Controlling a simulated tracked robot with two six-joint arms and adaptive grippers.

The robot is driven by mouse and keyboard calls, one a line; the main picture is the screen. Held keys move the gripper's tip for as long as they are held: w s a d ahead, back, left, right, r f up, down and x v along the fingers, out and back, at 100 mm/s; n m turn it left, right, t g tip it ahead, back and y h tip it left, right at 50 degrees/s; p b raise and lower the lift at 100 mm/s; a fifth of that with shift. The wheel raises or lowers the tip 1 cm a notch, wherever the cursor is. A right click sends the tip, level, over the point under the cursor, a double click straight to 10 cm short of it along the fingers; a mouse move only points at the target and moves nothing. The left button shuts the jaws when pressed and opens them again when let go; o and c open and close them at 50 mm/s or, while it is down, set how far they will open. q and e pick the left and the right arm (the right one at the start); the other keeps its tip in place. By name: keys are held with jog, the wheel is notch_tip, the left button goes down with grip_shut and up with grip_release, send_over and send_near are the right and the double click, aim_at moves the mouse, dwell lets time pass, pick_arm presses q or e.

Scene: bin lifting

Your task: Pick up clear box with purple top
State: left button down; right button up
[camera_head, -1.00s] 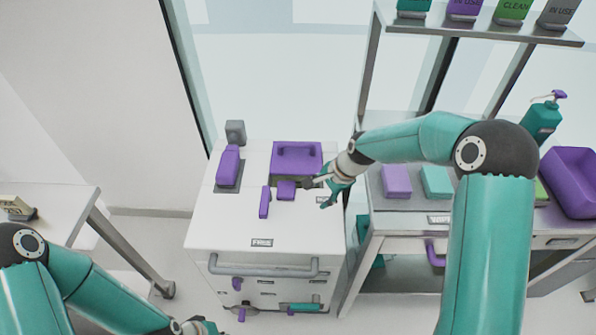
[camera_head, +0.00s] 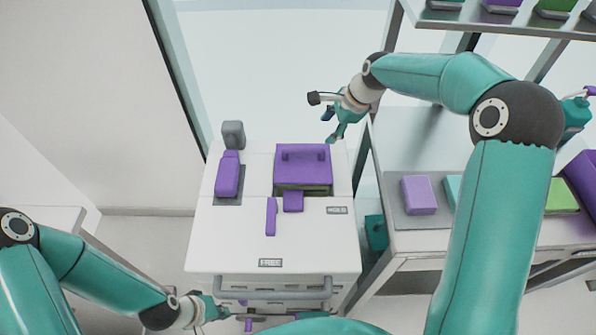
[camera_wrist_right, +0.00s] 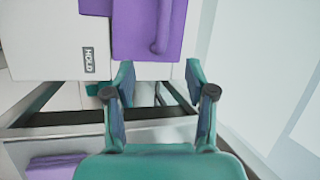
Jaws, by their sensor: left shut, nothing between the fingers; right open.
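The box with the purple top (camera_head: 303,163) stands at the back of the white cabinet top (camera_head: 230,245). A handle shows on its lid, and its see-through side shows as a thin greenish band below. The purple lid and handle also fill the top middle of the right wrist view (camera_wrist_right: 140,28). My right gripper (camera_head: 334,130) is open and empty, above and behind the box's right side; its spread fingers show in the wrist view (camera_wrist_right: 160,88). My left gripper (camera_head: 220,310) is low at the cabinet's front left, shut and empty.
A small purple block (camera_head: 293,202), a purple bar (camera_head: 271,217) and a purple item on a grey base (camera_head: 227,176) lie near the box. A side bench (camera_head: 425,235) holds a lilac block (camera_head: 418,195). The cabinet top's front is clear.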

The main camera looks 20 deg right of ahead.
jog(key=b, duration=0.5)
send_near(302, 148)
jog(key=x, duration=0.5)
jog(key=shift+s+d+f, duration=0.25)
jog(key=shift+d+f, duration=0.05)
jog(key=shift+f, duration=0.15)
jog(key=shift+w+a+b+x, duration=0.15)
jog(key=shift+b+x, duration=0.35)
jog(key=shift+x, duration=1)
jog(key=shift+w+a+b+x, duration=0.2)
jog(key=shift+b+x, duration=0.25)
jog(key=shift+x, duration=1.05)
jog(key=shift+r, duration=0.25)
jog(key=shift+s, duration=0.1)
grip_shut()
jog(key=shift+d+r, duration=0.1)
jog(key=shift+r, duration=0.05)
